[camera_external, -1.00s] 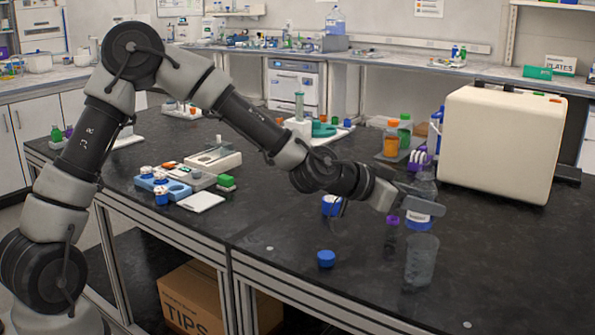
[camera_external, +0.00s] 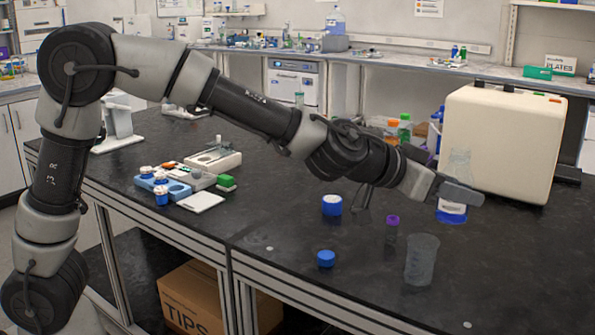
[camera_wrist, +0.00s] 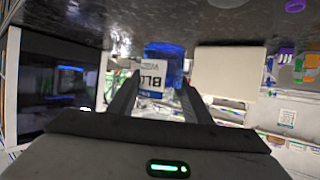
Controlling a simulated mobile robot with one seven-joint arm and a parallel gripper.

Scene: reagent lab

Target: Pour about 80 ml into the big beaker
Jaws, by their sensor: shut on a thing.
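My gripper (camera_external: 455,190) is shut on a clear glass flask (camera_external: 460,163) with blue liquid low in it. The flask is upright, above the bench and behind and to the right of the big beaker. In the wrist view the flask's white label (camera_wrist: 152,76) shows between the fingers, with the blue liquid (camera_wrist: 165,50) beside it; part of the label's wording is hidden. The big beaker (camera_external: 421,262), clear and seemingly empty, stands upright on the black bench near its front. The flask and beaker are apart.
A purple-capped vial (camera_external: 392,228) stands just left of the beaker. A large cream-coloured box (camera_external: 500,145) stands behind the flask. The bench right of the beaker is clear.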

